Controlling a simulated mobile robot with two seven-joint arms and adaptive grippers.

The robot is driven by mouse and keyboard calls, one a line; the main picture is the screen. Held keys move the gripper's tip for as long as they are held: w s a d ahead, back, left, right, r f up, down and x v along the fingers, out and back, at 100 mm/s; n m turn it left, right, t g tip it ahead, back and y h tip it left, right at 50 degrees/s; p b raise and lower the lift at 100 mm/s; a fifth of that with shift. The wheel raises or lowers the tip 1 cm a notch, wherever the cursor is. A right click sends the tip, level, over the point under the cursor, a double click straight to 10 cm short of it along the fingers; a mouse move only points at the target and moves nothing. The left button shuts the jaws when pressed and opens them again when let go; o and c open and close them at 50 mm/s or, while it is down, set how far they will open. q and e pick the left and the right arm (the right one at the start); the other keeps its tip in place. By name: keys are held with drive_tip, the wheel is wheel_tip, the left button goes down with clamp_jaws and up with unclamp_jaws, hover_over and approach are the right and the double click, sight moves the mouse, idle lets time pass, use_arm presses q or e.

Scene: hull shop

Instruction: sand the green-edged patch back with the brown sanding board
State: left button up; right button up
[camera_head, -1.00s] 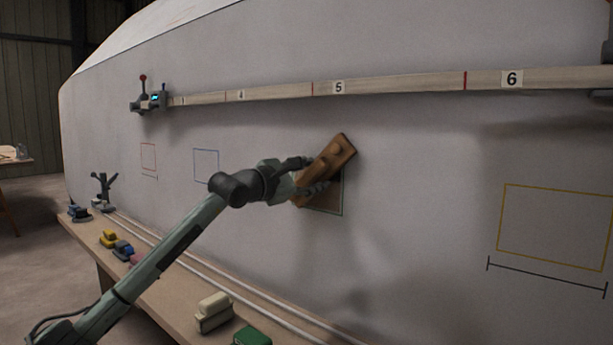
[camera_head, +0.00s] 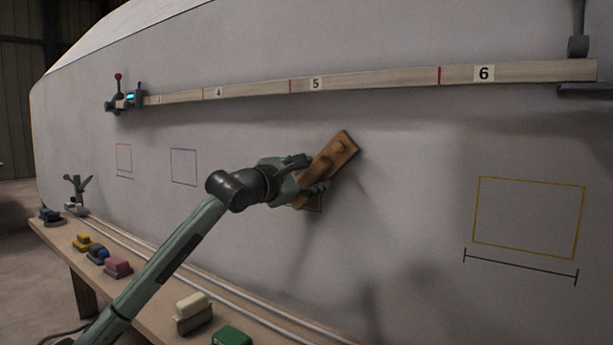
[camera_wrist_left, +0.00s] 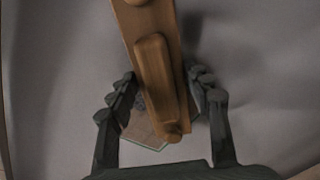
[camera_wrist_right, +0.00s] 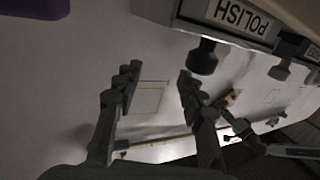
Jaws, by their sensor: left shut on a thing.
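The brown sanding board (camera_head: 341,153) is a long wooden board with a raised grip, tilted against the pale hull. My left gripper (camera_head: 308,173) is shut on it; the left wrist view shows the board's grip (camera_wrist_left: 155,75) between the fingers (camera_wrist_left: 163,95). The patch (camera_head: 314,204) is mostly hidden behind the board and gripper; only a lower corner shows. In the left wrist view a brownish part of the patch (camera_wrist_left: 146,131) with a pale green edge shows beside the board. My right gripper (camera_wrist_right: 157,85) is open and empty, seen only in its wrist view.
A numbered wooden batten (camera_head: 380,82) crosses the hull above, with a lever device (camera_head: 125,99) at its left. Yellow (camera_head: 529,217), blue (camera_head: 183,166) and red outlines (camera_head: 124,158) mark the hull. A shelf (camera_head: 150,320) below holds several coloured blocks. A POLISH-labelled thing (camera_wrist_right: 238,16) is near my right gripper.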

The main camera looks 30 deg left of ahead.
drive_tip(key=shift+f, duration=0.3)
drive_tip(key=shift+f+b, duration=0.75)
use_arm(q)
drive_tip(key=a, duration=0.7)
drive_tip(key=shift+w+a, duration=0.3)
drive_tip(key=shift+a, duration=0.1)
